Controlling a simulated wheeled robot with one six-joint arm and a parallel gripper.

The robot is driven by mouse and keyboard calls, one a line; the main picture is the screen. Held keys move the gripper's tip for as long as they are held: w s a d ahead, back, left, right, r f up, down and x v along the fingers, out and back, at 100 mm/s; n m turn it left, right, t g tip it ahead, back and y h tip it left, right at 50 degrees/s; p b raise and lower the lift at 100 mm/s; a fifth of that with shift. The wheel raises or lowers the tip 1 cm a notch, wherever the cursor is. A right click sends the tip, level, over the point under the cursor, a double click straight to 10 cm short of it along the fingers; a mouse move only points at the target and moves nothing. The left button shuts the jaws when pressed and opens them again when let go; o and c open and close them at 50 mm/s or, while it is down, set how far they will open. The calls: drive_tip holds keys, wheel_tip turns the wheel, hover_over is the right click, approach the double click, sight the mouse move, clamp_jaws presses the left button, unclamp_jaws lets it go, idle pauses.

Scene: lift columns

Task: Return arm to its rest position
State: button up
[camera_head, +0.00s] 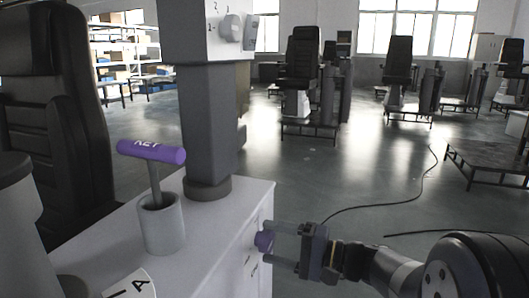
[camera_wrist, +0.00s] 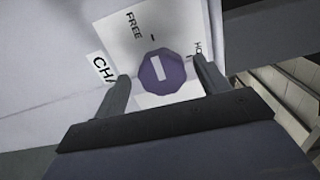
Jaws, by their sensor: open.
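My gripper (camera_head: 272,243) is at the right side face of the white cabinet, its two fingers pointing left. A purple knob (camera_head: 264,241) on that face sits at the fingertips. In the wrist view the knob (camera_wrist: 162,72) shows a white bar mark and lies between the two spread fingers of my gripper (camera_wrist: 163,84), with gaps on both sides. A label plate with the word FREE (camera_wrist: 132,32) is behind the knob. The gripper is open.
A purple T-handle marked KEY (camera_head: 151,151) stands in a grey cup (camera_head: 161,226) on the white cabinet (camera_head: 222,215), beside a dark column (camera_head: 207,125). A black seat (camera_head: 70,110) is at left. A cable (camera_head: 385,190) crosses the open floor at right.

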drive_tip(key=shift+d+r+m+p, duration=0.1)
drive_tip(key=shift+r+m+p, duration=0.1)
drive_tip(key=shift+m+p, duration=1.25)
drive_tip(key=shift+d+r+m+p, duration=0.15)
drive_tip(key=shift+m+p, duration=0.7)
drive_tip(key=shift+p, duration=1.1)
drive_tip(key=m+p, duration=0.4)
drive_tip(key=p, duration=0.2)
drive_tip(key=shift+a, duration=0.1)
drive_tip(key=m+p, duration=0.6)
drive_tip(key=p, duration=0.1)
drive_tip(key=shift+p, duration=0.4)
drive_tip(key=m+p, duration=0.3)
drive_tip(key=shift+f, duration=0.2)
